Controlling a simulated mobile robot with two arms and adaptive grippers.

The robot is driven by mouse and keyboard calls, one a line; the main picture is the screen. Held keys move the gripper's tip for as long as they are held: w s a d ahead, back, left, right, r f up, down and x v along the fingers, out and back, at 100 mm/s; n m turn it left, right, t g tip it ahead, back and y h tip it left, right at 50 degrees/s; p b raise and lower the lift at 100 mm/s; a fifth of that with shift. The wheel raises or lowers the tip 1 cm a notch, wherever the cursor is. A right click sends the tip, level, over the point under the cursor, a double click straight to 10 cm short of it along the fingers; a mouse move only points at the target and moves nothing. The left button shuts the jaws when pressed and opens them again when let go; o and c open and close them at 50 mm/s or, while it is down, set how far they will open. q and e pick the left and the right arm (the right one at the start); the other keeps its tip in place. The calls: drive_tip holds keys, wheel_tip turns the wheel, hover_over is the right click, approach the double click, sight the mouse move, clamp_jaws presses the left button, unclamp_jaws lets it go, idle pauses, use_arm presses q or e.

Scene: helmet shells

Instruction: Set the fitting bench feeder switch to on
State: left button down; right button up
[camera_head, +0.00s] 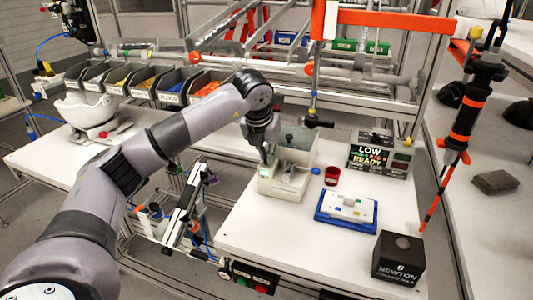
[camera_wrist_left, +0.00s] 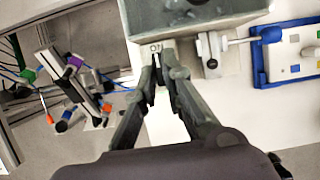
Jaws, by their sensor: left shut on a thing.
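The feeder (camera_head: 284,186) is a pale box with an open bin, standing on the left part of the white fitting bench (camera_head: 265,232). In the left wrist view its grey body (camera_wrist_left: 190,15) is at the top, with a metal lever (camera_wrist_left: 230,43) on its right. My left gripper (camera_head: 268,157) reaches down to the feeder's left front. In the left wrist view my left gripper (camera_wrist_left: 160,66) has its fingertips close together, shut on the small feeder switch (camera_wrist_left: 156,48). The fingers hide much of the switch, so its position cannot be told. My right gripper is out of view.
A blue tray (camera_head: 346,222) with a white plate, a red cup (camera_head: 332,175), a display box (camera_head: 380,157) and a black box (camera_head: 398,258) stand right of the feeder. A black and orange tool (camera_head: 467,115) hangs at the right. Parts bins (camera_head: 170,88) are at the back left.

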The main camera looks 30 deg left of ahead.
use_arm(q)
drive_tip(key=shift+r, duration=0.1)
drive_tip(key=c, duration=2)
unclamp_jaws()
drive_tip(key=v, duration=1.2)
